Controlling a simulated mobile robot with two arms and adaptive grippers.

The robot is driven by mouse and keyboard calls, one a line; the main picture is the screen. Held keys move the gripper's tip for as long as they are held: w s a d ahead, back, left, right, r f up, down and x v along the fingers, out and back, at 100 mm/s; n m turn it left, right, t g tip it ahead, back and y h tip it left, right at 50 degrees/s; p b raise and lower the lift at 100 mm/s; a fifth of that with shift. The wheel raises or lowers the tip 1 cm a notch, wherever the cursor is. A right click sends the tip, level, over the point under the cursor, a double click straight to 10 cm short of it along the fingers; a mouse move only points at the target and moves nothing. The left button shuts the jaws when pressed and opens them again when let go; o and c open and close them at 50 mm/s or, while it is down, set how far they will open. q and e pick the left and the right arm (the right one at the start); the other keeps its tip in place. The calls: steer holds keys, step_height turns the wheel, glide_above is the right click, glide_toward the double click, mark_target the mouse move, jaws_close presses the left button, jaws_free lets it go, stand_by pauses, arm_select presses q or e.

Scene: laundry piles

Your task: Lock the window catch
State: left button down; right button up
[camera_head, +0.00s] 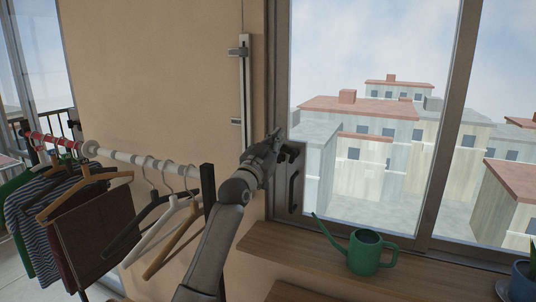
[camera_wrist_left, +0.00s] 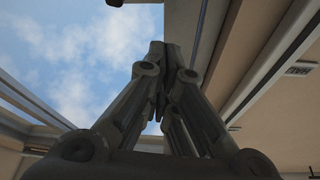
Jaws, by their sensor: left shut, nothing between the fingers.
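The window (camera_head: 456,130) has a dark metal frame and fills the right side of the head view. A dark vertical handle (camera_head: 293,190) sits low on its left upright. I cannot make out the catch for certain; my gripper covers part of that upright just above the handle. My left gripper (camera_head: 283,150) is at this upright, its fingers pointing right toward the glass. In the left wrist view its fingers (camera_wrist_left: 166,52) are together with nothing between them. Whether they touch the frame I cannot tell. My right gripper is in neither view.
A green watering can (camera_head: 364,252) stands on the wooden sill (camera_head: 290,246) below the window. A blue pot (camera_head: 523,282) is at the far right. A clothes rail (camera_head: 140,158) with several hangers and garments is at left. A pale vertical strip (camera_head: 245,95) runs up the wall.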

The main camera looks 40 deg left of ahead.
arm_select(q)
steer(key=b+v, duration=0.1)
steer(key=v, duration=0.4)
steer(key=shift+s+f+b, duration=0.1)
steer(key=shift+s+b, duration=0.15)
steer(key=shift+b, duration=0.1)
stand_by(0.3)
